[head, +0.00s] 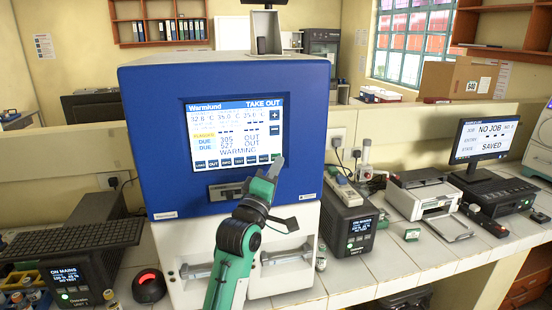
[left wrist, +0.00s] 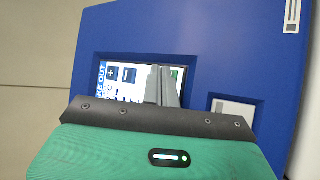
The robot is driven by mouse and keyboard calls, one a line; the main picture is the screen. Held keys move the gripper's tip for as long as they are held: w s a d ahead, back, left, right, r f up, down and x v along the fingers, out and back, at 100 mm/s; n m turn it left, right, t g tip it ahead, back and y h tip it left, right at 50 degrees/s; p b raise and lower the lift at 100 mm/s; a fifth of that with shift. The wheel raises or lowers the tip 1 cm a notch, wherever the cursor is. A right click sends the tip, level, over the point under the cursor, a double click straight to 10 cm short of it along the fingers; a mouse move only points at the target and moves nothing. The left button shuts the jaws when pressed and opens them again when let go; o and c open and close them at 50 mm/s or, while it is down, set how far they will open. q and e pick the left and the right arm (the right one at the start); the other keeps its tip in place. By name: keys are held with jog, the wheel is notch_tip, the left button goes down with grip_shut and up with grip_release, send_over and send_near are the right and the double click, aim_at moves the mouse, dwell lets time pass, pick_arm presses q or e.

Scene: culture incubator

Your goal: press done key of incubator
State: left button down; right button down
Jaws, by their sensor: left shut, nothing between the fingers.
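The blue incubator (head: 225,85) stands on the bench with a lit touch screen (head: 235,132) on its front. The screen reads "TAKE OUT", with "OUT" lines and "WARMING", above a bottom row of dark keys. A green key (left wrist: 178,74) shows at the screen's end in the left wrist view, partly hidden by my fingers; its label cannot be read. My left gripper (head: 277,164) is shut and empty, its tips at the screen's lower right corner, over the end of the key row. I cannot tell whether the tips touch the screen. My right gripper is out of view.
A black unit (head: 350,222), a printer (head: 422,195) and a monitor (head: 484,140) stand to the right.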

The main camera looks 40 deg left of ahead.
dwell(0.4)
pick_arm(q)
jog(key=shift+w+a, duration=0.1)
jog(key=shift+a, duration=0.05)
jog(key=shift+w+a, duration=0.15)
jog(key=shift+a, duration=0.05)
dwell(0.3)
jog(key=shift+w+a, duration=0.2)
jog(key=shift+w, duration=0.05)
dwell(0.6)
dwell(0.4)
jog(key=shift+s+d+p, duration=0.45)
jog(key=shift+s+d, duration=0.1)
